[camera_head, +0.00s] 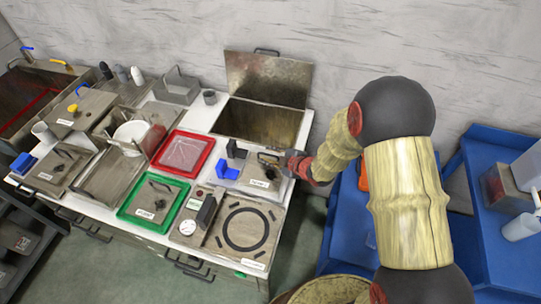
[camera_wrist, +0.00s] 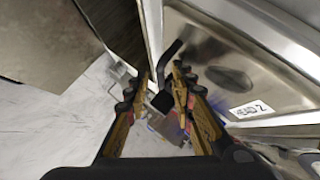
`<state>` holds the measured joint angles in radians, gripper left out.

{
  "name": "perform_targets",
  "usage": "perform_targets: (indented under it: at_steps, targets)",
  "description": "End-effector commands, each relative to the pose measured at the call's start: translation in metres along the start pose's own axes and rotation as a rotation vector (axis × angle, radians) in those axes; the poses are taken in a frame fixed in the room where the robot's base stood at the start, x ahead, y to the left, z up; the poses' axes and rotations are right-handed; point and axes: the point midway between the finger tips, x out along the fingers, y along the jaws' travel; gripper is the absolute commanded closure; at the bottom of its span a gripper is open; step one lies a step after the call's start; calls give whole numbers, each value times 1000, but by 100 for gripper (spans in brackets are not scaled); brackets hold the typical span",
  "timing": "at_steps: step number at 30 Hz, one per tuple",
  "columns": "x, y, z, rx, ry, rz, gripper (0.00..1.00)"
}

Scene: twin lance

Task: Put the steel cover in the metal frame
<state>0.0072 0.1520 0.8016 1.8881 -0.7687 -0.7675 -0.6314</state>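A steel cover (camera_head: 260,171) with a black handle and a white label lies on the right part of the white worktop. In the wrist view, a labelled steel plate (camera_wrist: 235,75), apparently this cover, is at the upper right with its bent black handle (camera_wrist: 170,56). My gripper (camera_head: 287,159) is beside the cover's right edge. Its fingertips (camera_wrist: 163,72) are apart, with the handle's end showing between or just beyond them; contact cannot be told. A grey metal frame (camera_head: 104,190) stands left of the green-rimmed one; whether it is the task's frame is unclear.
A raised lid (camera_head: 268,79) stands behind an open steel basin (camera_head: 259,124). A red frame (camera_head: 184,154) and a green frame (camera_head: 132,216) with another handled plate (camera_head: 154,198) occupy the middle. Blue blocks (camera_head: 228,168) stand beside the cover. A blue bench (camera_head: 347,222) is at right.

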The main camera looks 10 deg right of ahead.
Motion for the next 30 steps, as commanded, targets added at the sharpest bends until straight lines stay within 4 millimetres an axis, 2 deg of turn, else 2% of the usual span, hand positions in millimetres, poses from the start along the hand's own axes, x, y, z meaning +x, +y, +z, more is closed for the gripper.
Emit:
perform_targets:
  at_steps: [5,8,11,21,25,30]
  targets:
    - [-1,0,0,0,0,0,75]
    - [-8,1,0,0,-1,0,75]
    - [-23,2,0,1,-2,1,75]
    - [-91,2,0,2,-2,2,75]
    - [-109,2,0,1,-1,2,75]
    - [-119,1,0,0,0,1,75]
